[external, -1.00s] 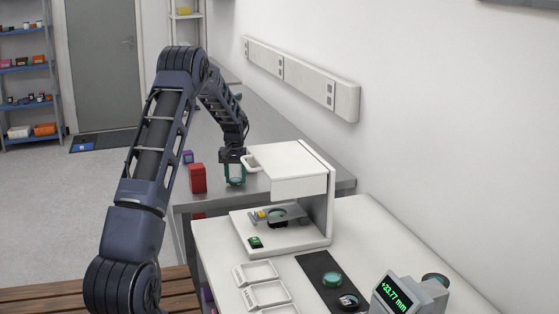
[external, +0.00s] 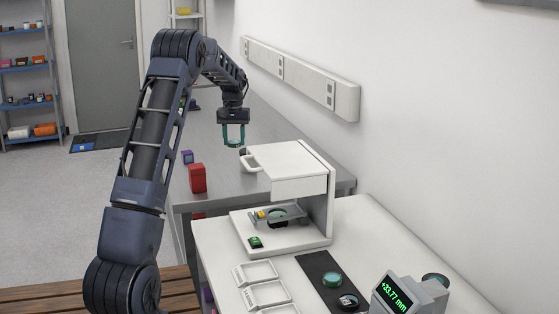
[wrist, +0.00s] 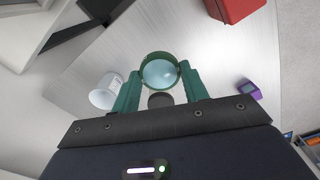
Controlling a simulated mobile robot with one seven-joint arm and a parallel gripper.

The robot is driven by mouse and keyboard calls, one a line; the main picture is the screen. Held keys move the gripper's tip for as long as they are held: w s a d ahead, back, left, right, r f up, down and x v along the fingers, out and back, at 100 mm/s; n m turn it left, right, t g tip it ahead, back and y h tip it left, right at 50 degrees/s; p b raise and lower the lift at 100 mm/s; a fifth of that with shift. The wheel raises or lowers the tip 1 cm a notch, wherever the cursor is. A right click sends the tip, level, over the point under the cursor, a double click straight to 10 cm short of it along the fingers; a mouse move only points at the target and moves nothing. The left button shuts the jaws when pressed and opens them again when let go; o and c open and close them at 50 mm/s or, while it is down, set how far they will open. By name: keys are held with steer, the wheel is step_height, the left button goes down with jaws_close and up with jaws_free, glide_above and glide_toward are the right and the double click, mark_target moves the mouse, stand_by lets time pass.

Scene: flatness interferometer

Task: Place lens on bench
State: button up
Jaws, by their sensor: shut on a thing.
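My gripper (external: 234,145) is shut on a round lens in a green ring, held by its rim between teal fingers. The lens (wrist: 160,72) shows face-on between the fingertips in the wrist view. In the external view the fingers hang above the grey bench (external: 217,125), beyond the white instrument, and the lens is hard to make out between them. Bench surface shows below the lens in the wrist view; I see no contact with it.
A white mug (wrist: 105,92), a dark round object (wrist: 160,100), a red box (external: 198,178) and a purple box (external: 187,156) stand on the bench. The white instrument (external: 287,170) stands nearer, beside trays and a black mat (external: 318,270). The far bench has free room.

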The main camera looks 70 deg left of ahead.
step_height(320, 180, up, 4)
glide_above(236, 185)
steer(key=shift+r, duration=0.2)
step_height(236, 185, down, 20)
steer(key=shift+s+d+r, duration=0.1)
steer(key=shift+r, duration=0.15)
steer(key=r, duration=3.1)
steer(key=shift+w+d+r, duration=0.1)
steer(key=shift+w+d, duration=0.1)
steer(key=shift+w, duration=0.15)
steer(key=shift+c, duration=0.5)
steer(key=f, duration=1.1)
steer(key=shift+s+a+f, duration=0.2)
steer(key=shift+s+a, duration=0.05)
steer(key=shift+s, duration=0.05)
step_height(236, 185, down, 20)
steer(key=shift+r, duration=0.2)
steer(key=shift+f, duration=0.3)
